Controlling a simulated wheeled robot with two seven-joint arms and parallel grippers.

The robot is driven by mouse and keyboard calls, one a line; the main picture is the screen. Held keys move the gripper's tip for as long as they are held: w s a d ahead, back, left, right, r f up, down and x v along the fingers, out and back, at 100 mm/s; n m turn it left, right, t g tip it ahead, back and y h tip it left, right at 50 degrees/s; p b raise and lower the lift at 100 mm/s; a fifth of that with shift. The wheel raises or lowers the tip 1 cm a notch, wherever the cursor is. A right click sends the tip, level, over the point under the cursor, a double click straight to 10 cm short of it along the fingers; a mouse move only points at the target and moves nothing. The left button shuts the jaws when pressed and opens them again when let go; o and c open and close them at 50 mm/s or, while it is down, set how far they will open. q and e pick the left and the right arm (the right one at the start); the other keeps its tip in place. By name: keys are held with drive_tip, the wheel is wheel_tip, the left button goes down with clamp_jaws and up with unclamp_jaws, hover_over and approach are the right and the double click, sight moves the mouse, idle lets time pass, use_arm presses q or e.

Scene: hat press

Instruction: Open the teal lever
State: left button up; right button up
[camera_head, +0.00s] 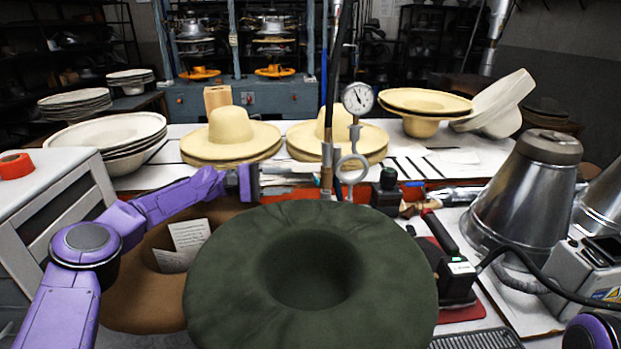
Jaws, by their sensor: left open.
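My left gripper (249,183) is open at the end of the purple arm from the left. It is in front of the pale hats and above the back rim of the dark green hat, left of the gauge post. No teal lever can be told for certain; a thin blue upright bar (324,75) stands behind the gauge, and a small blue handle (413,184) lies right of the post. I see no contact between the gripper and either. Only a purple part of my right arm shows at the lower right corner; its gripper is out of view.
The large dark green hat (400,275) fills the front middle, with a brown hat (140,300) beside it. A pressure gauge (358,98) on a post stands behind. Metal cones (522,195) and cables crowd the right. Pale hats (230,135) cover the back table.

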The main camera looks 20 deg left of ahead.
sight(316, 180)
use_arm(q)
drive_tip(key=p+x, duration=0.1)
drive_tip(key=x, duration=0.6)
drive_tip(key=shift+w+d+f+p, duration=0.25)
drive_tip(key=shift+f+p, duration=0.1)
drive_tip(key=shift+p, duration=0.05)
drive_tip(key=shift+r, duration=0.1)
clamp_jaws()
